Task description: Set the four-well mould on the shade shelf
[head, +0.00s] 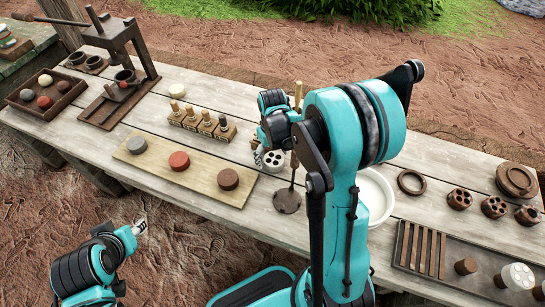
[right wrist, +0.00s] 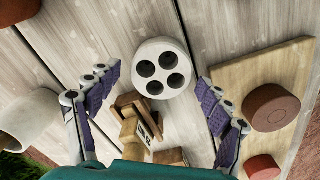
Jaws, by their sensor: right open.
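The four-well mould is a pale round block with four dark holes. It stands on the bench boards in the right wrist view (right wrist: 163,50), and part of it shows in the head view (head: 273,161) beside my right arm. My right gripper (right wrist: 158,82) is open, its purple-padded fingers apart to the left and right of the mould, not closed on it. In the head view my right arm hides much of that hand. My left gripper (head: 140,227) is in front of the bench, away from the mould; its jaw state is unclear. I cannot tell which surface is the shade shelf.
Wooden-handled stamps (head: 203,122) stand close to the mould. A board (head: 130,155) with several clay discs lies to the left. A white bowl (head: 380,197) is partly behind my arm. A slatted tray (head: 400,245) and brown holed pieces (head: 494,206) occupy the right end.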

